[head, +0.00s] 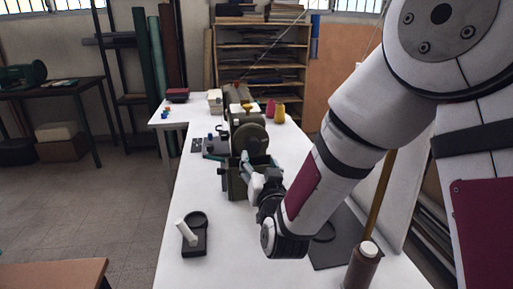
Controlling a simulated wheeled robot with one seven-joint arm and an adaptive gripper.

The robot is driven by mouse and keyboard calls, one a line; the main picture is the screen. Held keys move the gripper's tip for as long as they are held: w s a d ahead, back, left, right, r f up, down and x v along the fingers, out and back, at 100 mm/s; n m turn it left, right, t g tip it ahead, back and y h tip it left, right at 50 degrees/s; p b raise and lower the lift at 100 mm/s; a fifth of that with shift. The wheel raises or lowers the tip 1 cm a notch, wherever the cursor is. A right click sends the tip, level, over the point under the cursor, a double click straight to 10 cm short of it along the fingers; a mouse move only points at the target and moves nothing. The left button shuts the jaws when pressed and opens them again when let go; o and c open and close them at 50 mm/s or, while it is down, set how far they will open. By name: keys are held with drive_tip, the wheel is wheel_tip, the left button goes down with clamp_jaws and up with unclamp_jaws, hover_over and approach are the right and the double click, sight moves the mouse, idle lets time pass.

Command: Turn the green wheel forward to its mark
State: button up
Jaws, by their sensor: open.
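An olive-green wheel (250,141) stands upright on a machine in the middle of the long white table. No mark on or beside it can be made out at this size. My arm reaches down from the upper right, its wrist bent over the table. My gripper (248,166) points away from me, open, at the near side of the wheel and low in front of it. It overlaps a dark green box-like part (236,184) of the machine. The fingertips are small and partly hidden, so I cannot tell whether they touch the wheel.
A black holder with a white handle (187,232) lies at the near left of the white table (221,262). A brown thread spool (362,265) stands near right, beside a dark mat (335,249). Red and yellow cones (279,112) stand behind the machine. The table's near middle is clear.

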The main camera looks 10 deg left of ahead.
sight(253, 148)
drive_tip(key=x, duration=1)
drive_tip(key=shift+w+a+f, duration=0.1)
drive_tip(key=c, duration=1.2)
